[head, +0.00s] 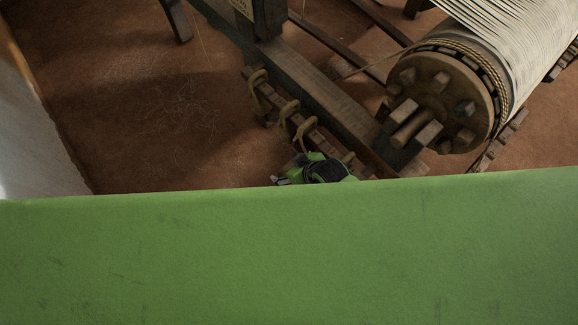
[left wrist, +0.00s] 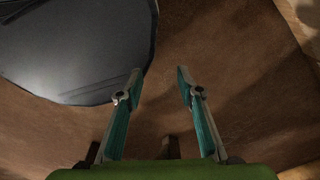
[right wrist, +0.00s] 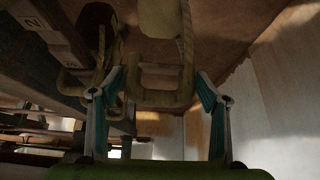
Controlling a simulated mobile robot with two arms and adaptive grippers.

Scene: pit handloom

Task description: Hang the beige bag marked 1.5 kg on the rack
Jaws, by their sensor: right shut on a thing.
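My right gripper (right wrist: 160,82) is shut on a beige squared handle (right wrist: 160,100), whose sides lie between its fingers. A pale beige body (right wrist: 160,18), apparently the bag, shows beyond it at the top of the right wrist view. No 1.5 kg mark is legible. In the head view my right gripper (head: 288,174) is beside the near end of a dark wooden rail with beige loops (head: 287,109), apparently the rack. The bag is hidden there. My left gripper (left wrist: 159,78) is open and empty above brown floor.
A large wooden loom roller (head: 440,105) with pale threads stands right of the rail. A thick beam (head: 320,92) runs alongside. A pale wall (head: 32,130) bounds the left; floor between is clear.

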